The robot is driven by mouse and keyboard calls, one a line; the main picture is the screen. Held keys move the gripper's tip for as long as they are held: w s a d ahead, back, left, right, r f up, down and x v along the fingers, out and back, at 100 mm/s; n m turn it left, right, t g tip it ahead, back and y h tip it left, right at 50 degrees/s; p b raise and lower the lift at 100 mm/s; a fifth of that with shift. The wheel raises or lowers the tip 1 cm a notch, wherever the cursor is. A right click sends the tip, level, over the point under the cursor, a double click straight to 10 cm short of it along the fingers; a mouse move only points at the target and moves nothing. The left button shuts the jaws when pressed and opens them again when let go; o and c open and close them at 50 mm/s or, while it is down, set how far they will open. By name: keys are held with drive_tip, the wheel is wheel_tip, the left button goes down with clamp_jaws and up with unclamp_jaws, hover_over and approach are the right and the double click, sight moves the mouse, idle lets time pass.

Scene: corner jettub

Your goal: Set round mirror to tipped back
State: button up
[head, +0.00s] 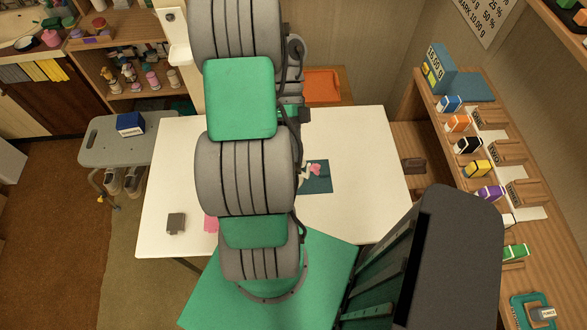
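I see no round mirror in the head view. My arm, grey with green panels, rises through the middle of the picture and leaves it at the top edge. My gripper is not in view, so its opening and anything in it are hidden. The arm covers the middle of a white table (370,140) and whatever lies behind it.
On the table lie a teal card (318,178) and a small grey block (176,222). A grey stool (97,152) bears a blue box (130,124) at left. A wooden shelf (545,240) with several coloured boxes runs along the right. An orange tray (322,86) is behind.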

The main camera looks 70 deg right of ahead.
drive_tip(key=a, duration=0.1)
drive_tip(key=s+a+r, duration=0.1)
drive_tip(key=a, duration=0.1)
drive_tip(key=shift+s+a+r, duration=0.2)
drive_tip(key=shift+s+r, duration=0.05)
drive_tip(key=shift+r, duration=0.1)
drive_tip(key=shift+w, duration=0.1)
